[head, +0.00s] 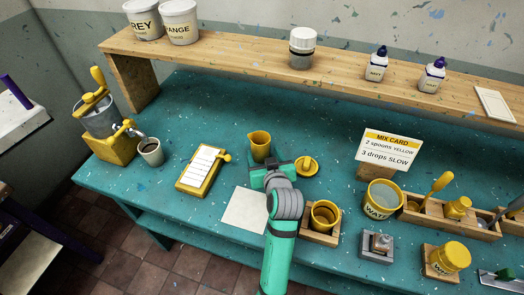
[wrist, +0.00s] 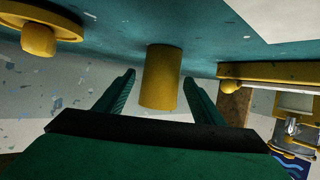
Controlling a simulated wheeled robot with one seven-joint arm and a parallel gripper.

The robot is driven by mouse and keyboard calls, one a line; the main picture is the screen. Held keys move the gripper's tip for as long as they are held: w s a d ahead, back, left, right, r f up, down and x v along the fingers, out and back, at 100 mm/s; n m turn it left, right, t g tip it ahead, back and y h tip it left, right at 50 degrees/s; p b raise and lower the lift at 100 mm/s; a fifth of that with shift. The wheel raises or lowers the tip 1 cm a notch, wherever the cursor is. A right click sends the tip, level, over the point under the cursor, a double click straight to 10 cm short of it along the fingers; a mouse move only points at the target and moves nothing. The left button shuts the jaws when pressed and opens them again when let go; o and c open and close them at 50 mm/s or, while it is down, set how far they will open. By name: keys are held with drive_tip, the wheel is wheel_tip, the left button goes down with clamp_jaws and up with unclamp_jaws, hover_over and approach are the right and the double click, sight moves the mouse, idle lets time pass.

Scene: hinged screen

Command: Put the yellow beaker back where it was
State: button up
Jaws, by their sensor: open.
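The yellow beaker (head: 259,142) stands upright on the teal bench, just beyond my gripper (head: 272,168). In the wrist view the beaker (wrist: 161,78) is centred between my two open fingers (wrist: 160,88), with a gap on each side. The fingers do not touch it. My gripper is open and empty. Part of the beaker's lower side is hidden by my gripper in the head view.
A yellow dish with a knob (head: 306,168) lies right of my gripper. A yellow-framed white panel (head: 199,171) lies left. A white sheet (head: 245,212) and a wooden box (head: 311,237) holding a yellow cup (head: 325,214) are nearer. The mix card (head: 390,149) stands right.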

drive_tip(key=v, duration=0.8)
drive_tip(key=shift+s+r, duration=0.1)
drive_tip(key=shift+s, duration=0.15)
